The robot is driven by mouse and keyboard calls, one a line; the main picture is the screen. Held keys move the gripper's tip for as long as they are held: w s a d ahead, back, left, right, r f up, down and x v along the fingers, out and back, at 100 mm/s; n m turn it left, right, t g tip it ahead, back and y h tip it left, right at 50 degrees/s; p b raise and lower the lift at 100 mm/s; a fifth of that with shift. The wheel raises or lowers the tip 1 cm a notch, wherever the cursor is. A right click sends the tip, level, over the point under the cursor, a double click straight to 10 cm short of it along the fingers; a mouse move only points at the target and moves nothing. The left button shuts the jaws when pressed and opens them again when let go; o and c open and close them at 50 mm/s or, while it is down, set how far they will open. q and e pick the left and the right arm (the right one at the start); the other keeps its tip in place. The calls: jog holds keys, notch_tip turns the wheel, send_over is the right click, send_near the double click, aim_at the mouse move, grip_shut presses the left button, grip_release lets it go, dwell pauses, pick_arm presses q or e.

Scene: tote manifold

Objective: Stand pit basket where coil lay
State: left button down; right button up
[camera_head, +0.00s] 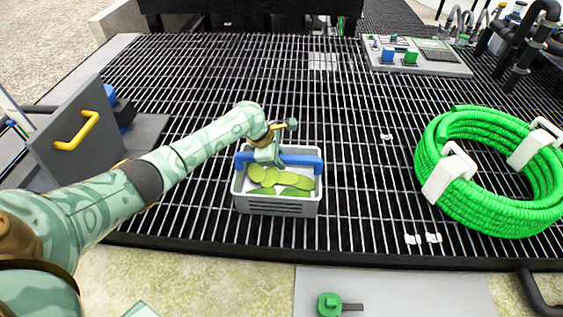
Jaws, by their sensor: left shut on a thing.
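A grey basket (275,206) with a blue handle (300,160) stands upright over the middle of the black grating. Several flat green pieces (280,180) lie in it. My left gripper (267,158) is shut on the blue handle from above. I cannot tell whether the basket rests on the grating or hangs just above it. A bright green coil (475,200) with white clamps (450,178) lies on the grating at the right, well apart from the basket. My right gripper is out of view.
At the left stands a grey upright panel (68,140) with a yellow handle. A panel (415,58) with blue and green blocks lies at the far right. Small pale patches (323,61) mark the grating (215,75). A green knob (329,304) sits at the front. The grating behind the basket is clear.

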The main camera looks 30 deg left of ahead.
pick_arm(q)
jog(key=shift+f, duration=0.35)
jog(key=shift+r, duration=0.2)
jog(key=c, duration=1.3)
grip_release()
jog(key=shift+f, duration=0.15)
jog(key=shift+o, duration=0.2)
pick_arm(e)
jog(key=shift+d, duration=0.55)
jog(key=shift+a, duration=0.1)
